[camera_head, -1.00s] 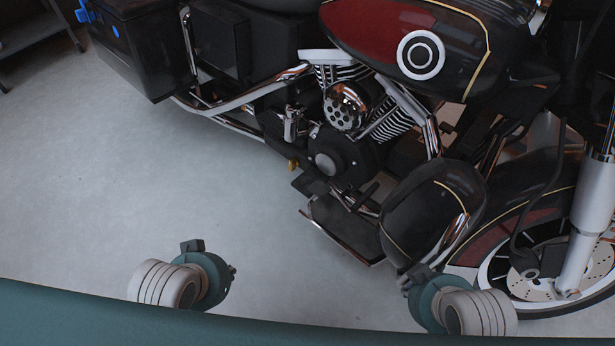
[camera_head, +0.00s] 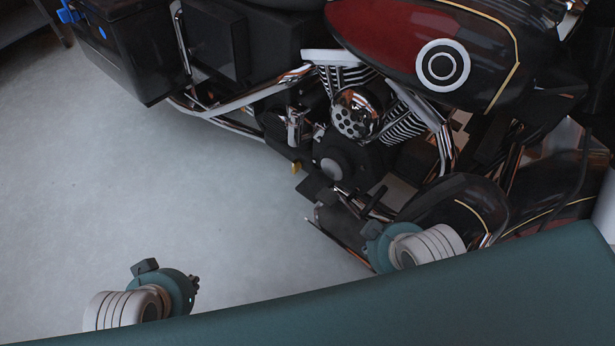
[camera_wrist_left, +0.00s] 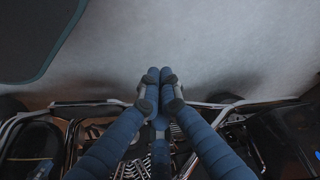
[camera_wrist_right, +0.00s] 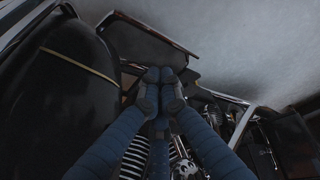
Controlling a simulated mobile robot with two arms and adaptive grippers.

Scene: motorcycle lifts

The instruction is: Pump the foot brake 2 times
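A dark motorcycle fills the upper right of the head view. Its footboard (camera_head: 335,222) is low beside the engine, and a small black pedal that looks like the foot brake (camera_head: 374,200) stands just above it. My right gripper (camera_wrist_right: 160,75) has its fingertips together with nothing visible between them; in the right wrist view, the footboard (camera_wrist_right: 150,40) lies just beyond them. In the head view the right wrist covers part of the footboard, and contact cannot be told. My left gripper (camera_wrist_left: 160,75) is also shut and empty, over the floor away from the pedal.
The round chrome engine cover (camera_head: 356,113), exhaust pipes (camera_head: 230,115) and black front guard (camera_head: 465,205) surround the pedal area. A black side case (camera_head: 125,50) is at upper left. Bare grey floor (camera_head: 130,200) lies left of the motorcycle.

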